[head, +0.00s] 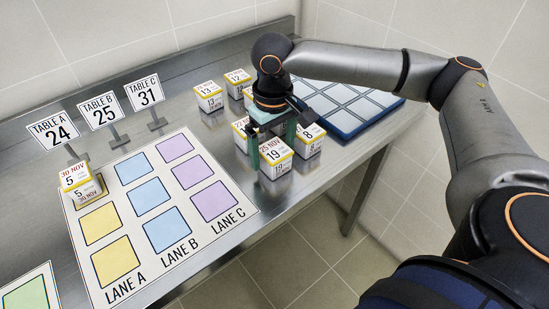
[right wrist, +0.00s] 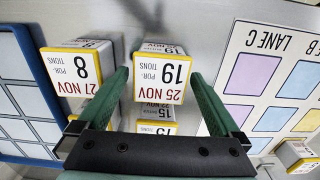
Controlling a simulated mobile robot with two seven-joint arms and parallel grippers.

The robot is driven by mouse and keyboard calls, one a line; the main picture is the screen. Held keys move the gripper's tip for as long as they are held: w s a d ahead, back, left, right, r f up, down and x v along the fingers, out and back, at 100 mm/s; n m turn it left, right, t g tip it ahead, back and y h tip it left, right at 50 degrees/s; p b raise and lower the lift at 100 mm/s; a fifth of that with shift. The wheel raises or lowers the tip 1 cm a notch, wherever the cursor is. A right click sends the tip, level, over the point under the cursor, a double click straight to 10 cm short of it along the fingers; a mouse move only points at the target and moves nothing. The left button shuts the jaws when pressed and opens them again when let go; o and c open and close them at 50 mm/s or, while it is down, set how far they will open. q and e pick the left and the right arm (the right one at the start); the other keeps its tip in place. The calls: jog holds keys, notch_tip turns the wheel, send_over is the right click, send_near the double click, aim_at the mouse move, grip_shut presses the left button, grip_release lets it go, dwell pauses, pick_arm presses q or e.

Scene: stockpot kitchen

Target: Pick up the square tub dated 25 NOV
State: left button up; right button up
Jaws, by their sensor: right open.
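My right gripper (head: 272,143) is open, pointing down over this tub. In the right wrist view its green fingers (right wrist: 160,85) stand on either side of the tub, with gaps showing. Whether the fingertips reach down beside the tub is hard to tell. My left gripper is not in view.
A blue gridded tray (head: 345,130) lies to the right. The lane mat (head: 190,240) is left, with a 30 NOV tub (head: 74,176) in lane A. Table signs (head: 100,110) stand behind it.

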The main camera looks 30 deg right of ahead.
jog(key=c, duration=1.4)
